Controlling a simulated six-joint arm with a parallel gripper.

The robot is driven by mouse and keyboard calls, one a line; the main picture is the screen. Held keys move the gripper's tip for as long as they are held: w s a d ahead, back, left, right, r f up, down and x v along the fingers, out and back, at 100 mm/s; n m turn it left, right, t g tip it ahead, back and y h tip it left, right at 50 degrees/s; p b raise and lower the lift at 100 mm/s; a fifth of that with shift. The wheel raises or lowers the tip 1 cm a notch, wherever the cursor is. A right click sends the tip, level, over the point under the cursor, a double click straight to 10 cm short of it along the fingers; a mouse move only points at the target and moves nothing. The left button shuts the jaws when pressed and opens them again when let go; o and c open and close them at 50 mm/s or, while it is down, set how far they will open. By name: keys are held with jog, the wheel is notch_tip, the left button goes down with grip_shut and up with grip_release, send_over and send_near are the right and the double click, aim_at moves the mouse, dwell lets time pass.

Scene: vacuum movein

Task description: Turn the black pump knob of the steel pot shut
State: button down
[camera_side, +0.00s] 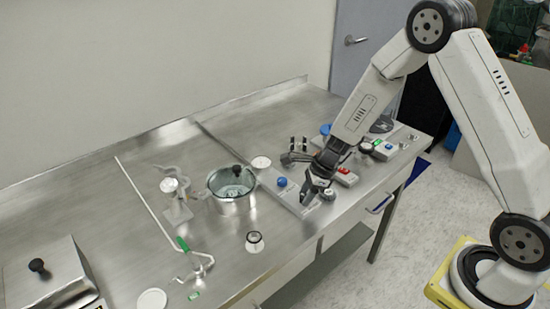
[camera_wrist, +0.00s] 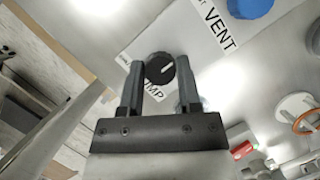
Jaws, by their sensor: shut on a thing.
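The black pump knob (camera_wrist: 160,68) sits on a steel panel in the wrist view, beside a partly covered label reading "UMP". Its white pointer line slants toward the upper right. My gripper (camera_wrist: 161,75) has its two dark fingers on either side of the knob and is shut on it. In the side view my gripper (camera_side: 312,196) is down at the front end of the panel, and the knob is hidden there by the fingers. The steel pot (camera_side: 232,203) stands left of the panel with a clear lid and a black valve on top.
A blue vent knob (camera_side: 281,182) is close to my gripper; it also shows in the wrist view (camera_wrist: 250,6). Red-and-white switch boxes (camera_side: 346,177) stand to the right. The table front edge is near.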

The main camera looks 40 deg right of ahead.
jog(key=shift+n, duration=0.4)
jog(key=n+g, duration=0.1)
jog(key=n, duration=0.3)
jog(key=shift+w+g+y, duration=0.1)
jog(key=shift+g+y, duration=0.3)
jog(key=n, duration=0.2)
jog(key=n+g, duration=0.1)
jog(key=n, duration=0.1)
jog(key=shift+w+n+g, duration=0.1)
jog(key=shift+n+g, duration=0.2)
jog(key=shift+n, duration=0.1)
jog(key=n, duration=0.2)
jog(key=n+g, duration=0.1)
jog(key=n, duration=0.1)
jog(key=shift+g+h, duration=0.3)
jog(key=shift+h, duration=0.1)
jog(key=shift+n+g+h, duration=0.5)
jog(key=shift+n+g, duration=0.1)
jog(key=shift+n, duration=1.6)
jog(key=shift+c, duration=1.4)
grip_release()
